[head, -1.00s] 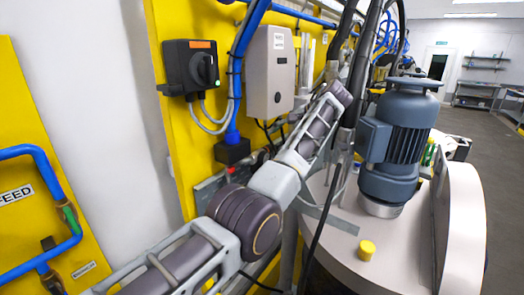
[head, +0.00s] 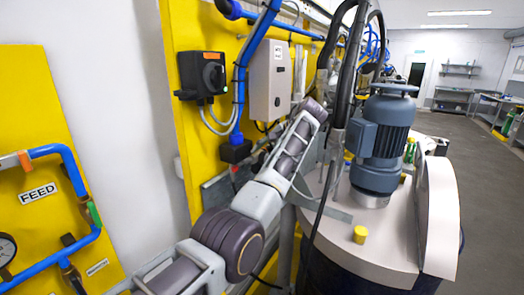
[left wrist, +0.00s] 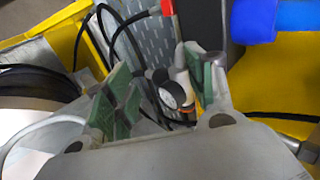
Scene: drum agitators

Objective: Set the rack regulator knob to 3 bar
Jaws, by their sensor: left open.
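In the left wrist view, my left gripper (left wrist: 160,88) is open, with green pads on its fingers. A small round gauge (left wrist: 170,96) with a dark rim shows between the fingers. Beside it is a pale cylinder (left wrist: 181,80) with an orange band below; I cannot tell whether this is the regulator knob. No scale or setting is readable. In the head view, my left arm reaches up past the yellow panel, and its gripper (head: 323,78) is small and partly hidden by hoses. My right gripper is not in view.
Black hoses (head: 346,90) and a drum lid (head: 335,235) with a grey motor (head: 383,140) stand close to the arm. A switch box (head: 202,76) and a grey box (head: 270,80) are on the yellow panel. A FEED panel (head: 25,110) is at left. Open floor lies at right.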

